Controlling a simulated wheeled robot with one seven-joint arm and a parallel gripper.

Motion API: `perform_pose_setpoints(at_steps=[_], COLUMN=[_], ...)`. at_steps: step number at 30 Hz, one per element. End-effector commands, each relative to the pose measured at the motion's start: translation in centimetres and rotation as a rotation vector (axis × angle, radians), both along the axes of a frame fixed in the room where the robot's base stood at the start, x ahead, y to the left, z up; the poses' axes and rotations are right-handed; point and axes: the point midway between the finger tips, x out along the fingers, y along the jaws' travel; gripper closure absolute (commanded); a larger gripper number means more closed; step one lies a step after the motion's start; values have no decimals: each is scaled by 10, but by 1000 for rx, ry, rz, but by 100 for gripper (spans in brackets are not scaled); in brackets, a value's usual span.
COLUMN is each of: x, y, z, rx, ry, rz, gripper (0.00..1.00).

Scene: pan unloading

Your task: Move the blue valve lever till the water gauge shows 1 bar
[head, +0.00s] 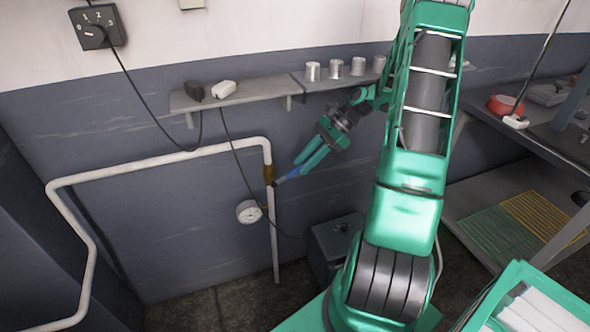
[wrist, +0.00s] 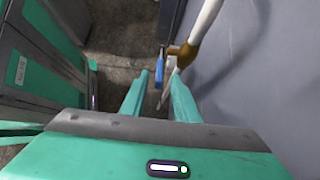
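The blue valve lever (head: 291,174) sticks out to the right from a brass valve (head: 269,174) on the white pipe. My gripper (head: 297,171) reaches down to it from the upper right in the head view. In the wrist view the lever (wrist: 159,73) shows between my two fingertips (wrist: 159,76), with gaps on both sides; the fingers are apart. I cannot tell how deep it sits between them. The brass valve (wrist: 184,50) lies just beyond. The round white water gauge (head: 249,212) hangs left of the pipe, below the valve; its needle is too small to read.
The white pipe (head: 160,161) runs along the dark wall. A shelf (head: 250,95) with metal cups and plugs is above it. A dark box (head: 335,245) stands on the floor right of the pipe. A rack (head: 480,185) is at the right.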

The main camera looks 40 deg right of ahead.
Motion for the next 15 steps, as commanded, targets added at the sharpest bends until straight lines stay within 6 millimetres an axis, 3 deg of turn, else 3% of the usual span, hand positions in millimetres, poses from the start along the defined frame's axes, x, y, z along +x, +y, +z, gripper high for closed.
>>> perform_pose_setpoints(at_steps=[6, 15], x=[6, 8], y=[23, 29], z=[-14, -22], rx=[2, 0], ry=[2, 1], rz=[1, 1], gripper=[72, 72])
